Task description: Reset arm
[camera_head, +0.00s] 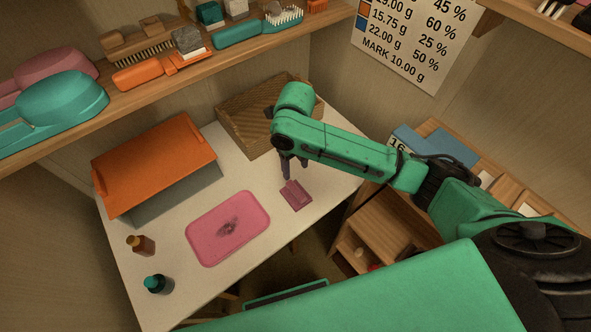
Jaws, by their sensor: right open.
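My right arm is green and comes in from the right, bent over the white table (180,273). My right gripper (290,170) is dark, points down and is open above the table's right part. Just below it lies a small pink block-like piece (296,195); I see no clear grip on it. My left gripper is not in view.
A pink tray (205,250) with a dark smudge lies mid-table. A shelf with brushes (140,75) runs above.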

